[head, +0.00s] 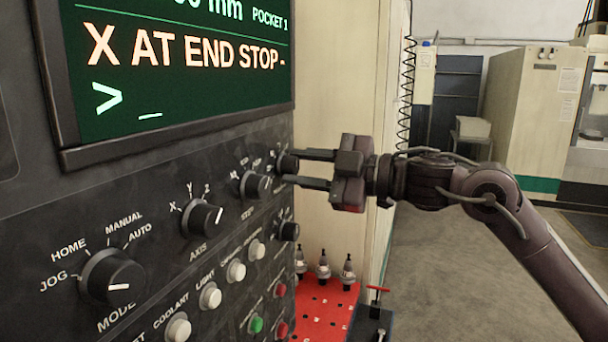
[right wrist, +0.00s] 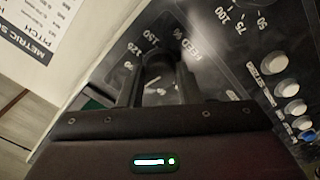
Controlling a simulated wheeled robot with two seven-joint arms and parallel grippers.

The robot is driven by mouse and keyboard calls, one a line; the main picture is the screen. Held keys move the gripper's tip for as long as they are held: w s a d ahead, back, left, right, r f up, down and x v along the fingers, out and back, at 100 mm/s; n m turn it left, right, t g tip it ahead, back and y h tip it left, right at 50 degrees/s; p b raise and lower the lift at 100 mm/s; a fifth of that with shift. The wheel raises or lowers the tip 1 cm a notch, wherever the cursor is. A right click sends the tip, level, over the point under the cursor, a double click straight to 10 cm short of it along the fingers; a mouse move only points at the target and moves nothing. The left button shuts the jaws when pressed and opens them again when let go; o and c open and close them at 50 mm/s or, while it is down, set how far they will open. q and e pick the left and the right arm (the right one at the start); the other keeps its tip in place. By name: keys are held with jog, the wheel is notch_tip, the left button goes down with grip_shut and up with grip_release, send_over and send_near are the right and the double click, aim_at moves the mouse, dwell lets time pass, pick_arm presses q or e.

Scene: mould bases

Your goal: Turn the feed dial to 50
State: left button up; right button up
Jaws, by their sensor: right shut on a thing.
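The feed dial (right wrist: 158,68) is a dark round knob on the black control panel. In the right wrist view it lies between my right gripper's fingers, with a "FEED %" label beside it and upside-down numbers such as 125 and 150 around it. A short pale mark shows on the dial, but I cannot tell which number it points to. In the head view the dial (head: 287,162) is at the panel's right edge, partly hidden by the fingers. My right gripper (head: 285,168) reaches in from the right and is shut on the dial. My left gripper is not in view.
The panel also carries the mode dial (head: 112,277), axis dial (head: 202,217), step dial (head: 256,185) and another dark knob (head: 288,231). White, green and red buttons sit below. The screen (head: 190,60) reads "X AT END STOP-". A red tray (head: 325,310) holds tool holders.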

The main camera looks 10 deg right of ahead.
jog(key=n+b, duration=0.1)
jog(key=n, duration=0.3)
jog(key=shift+f+n+b, duration=0.1)
jog(key=shift+n+b, duration=0.2)
jog(key=shift+b, duration=0.05)
jog(key=shift+n+b, duration=0.75)
jog(key=shift+n, duration=1.85)
jog(key=o, duration=1)
